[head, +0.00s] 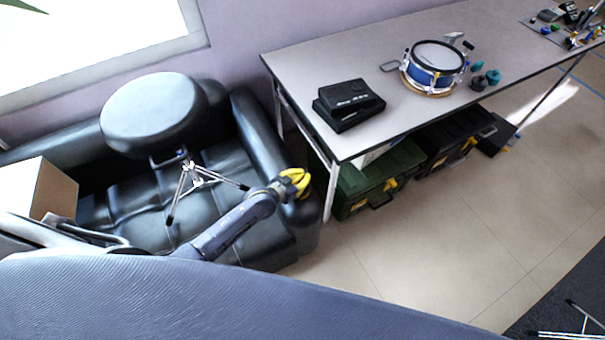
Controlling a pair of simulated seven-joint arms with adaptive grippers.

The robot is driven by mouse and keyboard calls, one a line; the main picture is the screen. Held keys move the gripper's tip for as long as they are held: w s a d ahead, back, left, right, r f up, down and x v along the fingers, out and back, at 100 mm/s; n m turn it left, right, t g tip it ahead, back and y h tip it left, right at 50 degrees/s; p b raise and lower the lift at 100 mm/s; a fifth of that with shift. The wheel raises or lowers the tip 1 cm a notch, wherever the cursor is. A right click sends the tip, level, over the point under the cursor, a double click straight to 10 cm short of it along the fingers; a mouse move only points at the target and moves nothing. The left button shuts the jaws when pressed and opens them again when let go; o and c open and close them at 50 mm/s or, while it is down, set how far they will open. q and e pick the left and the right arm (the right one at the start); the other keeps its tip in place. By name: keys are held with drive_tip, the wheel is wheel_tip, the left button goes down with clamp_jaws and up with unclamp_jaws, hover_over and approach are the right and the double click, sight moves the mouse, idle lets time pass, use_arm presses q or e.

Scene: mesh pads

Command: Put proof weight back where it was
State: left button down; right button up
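My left arm reaches up from the lower left, and my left gripper (295,182), with yellow parts at its end, is over the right arm of the black sofa. The yellow parts are small here, so I cannot tell whether it is open or shut, or whether it holds anything. I cannot make out a proof weight for certain. Several small dark and teal pieces (485,79) stand on the table beside the drum, but they are too small to identify. My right gripper is not in view.
A black sofa (225,181) carries a round drum seat (150,112) and a metal tripod (190,178). The long table (345,70) holds a black device (349,100) and a blue snare drum (433,66). Green (365,187) and black (455,141) cases are below. Floor (440,240) is clear in front.

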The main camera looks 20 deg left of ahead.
use_arm(q)
drive_tip(key=shift+w+f, duration=0.1)
drive_tip(key=shift+f, duration=0.1)
idle(0.3)
drive_tip(key=c, duration=1.9)
unclamp_jaws()
drive_tip(key=shift+f, duration=0.15)
drive_tip(key=o, duration=0.4)
drive_tip(key=v, duration=1.2)
